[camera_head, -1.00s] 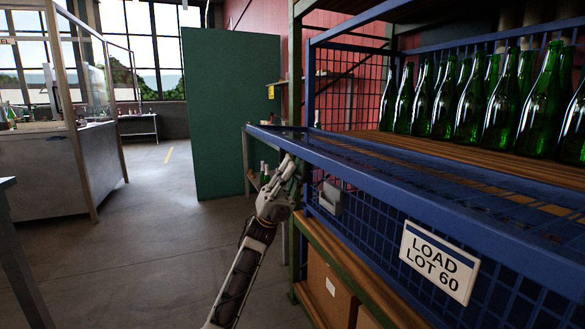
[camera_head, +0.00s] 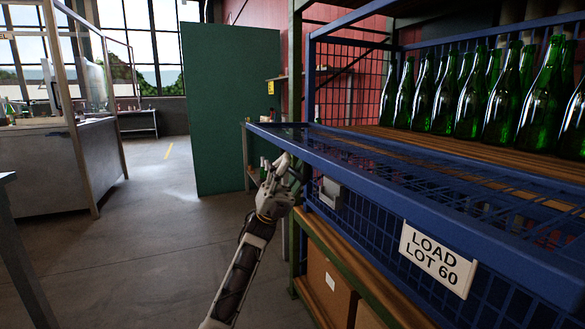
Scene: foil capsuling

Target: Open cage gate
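The blue mesh cage gate (camera_head: 380,172) is folded down in front of the cage, sloping outward, with a white sign (camera_head: 438,258) reading "LOAD LOT 60" below its bar. A grey latch piece (camera_head: 330,193) sits on the mesh near its left end. My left gripper (camera_head: 282,168) is just below and beside the gate's left end. Its fingers look slightly apart with nothing seen between them; I cannot tell whether they touch the bar. Several green bottles (camera_head: 485,95) stand on the wooden shelf inside the cage. My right gripper is not in view.
Cardboard boxes (camera_head: 328,283) sit on the shelf below the cage. A green panel (camera_head: 222,110) stands behind at left. The grey floor (camera_head: 130,240) left of my arm is clear. An enclosed workstation (camera_head: 60,165) stands at far left.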

